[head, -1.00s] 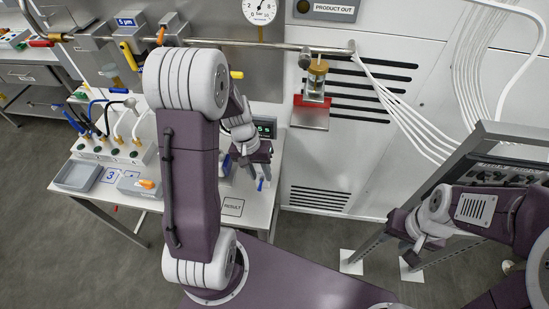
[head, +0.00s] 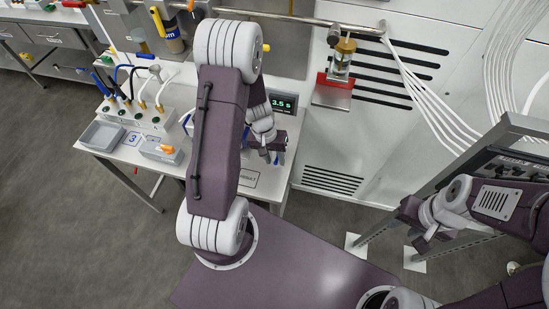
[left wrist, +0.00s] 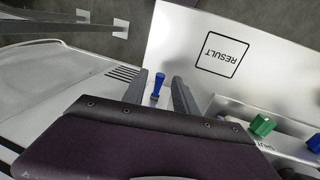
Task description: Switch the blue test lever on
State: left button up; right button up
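In the left wrist view the blue test lever (left wrist: 157,86) stands up from the pale panel, its upper end toward the camera. My left gripper (left wrist: 157,92) is open, with one dark finger on each side of the lever. Gaps show between the lever and both fingers, so it is not clamped. In the head view the left gripper (head: 272,155) is over the bench's right end, and only a bit of blue shows beside it. My right gripper (head: 420,228) hangs at the right by the slanted panel; its fingers are too unclear to judge.
A sign reading RESULT (left wrist: 222,58) lies beside the lever. A display (head: 284,103) reading 3.5 s stands behind the left gripper. A grey tray (head: 102,134) and a row of hoses occupy the bench's left. A white cabinet (head: 335,160) stands right of the bench.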

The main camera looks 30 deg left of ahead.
pick_arm(q)
jog(key=shift+w, duration=0.15)
grip_shut()
jog(key=shift+r+p, duration=0.15)
jog(key=shift+p, duration=0.15)
jog(key=g+p, duration=0.1)
jog(key=p, duration=0.3)
jog(key=r+g+p, duration=0.1)
jog(key=p, duration=0.2)
jog(key=shift+w+a+r+h+p, duration=0.1)
jog(key=shift+w+h+p, duration=0.2)
jog(key=shift+w+p, duration=0.1)
jog(key=shift+w+f+g, duration=0.2)
jog(key=shift+f+g, duration=0.05)
jog(key=shift+g, duration=0.25)
jog(key=shift+a+f+g+b, duration=0.1)
jog(key=shift+g+b, duration=0.2)
jog(key=shift+g, duration=0.3)
grip_release()
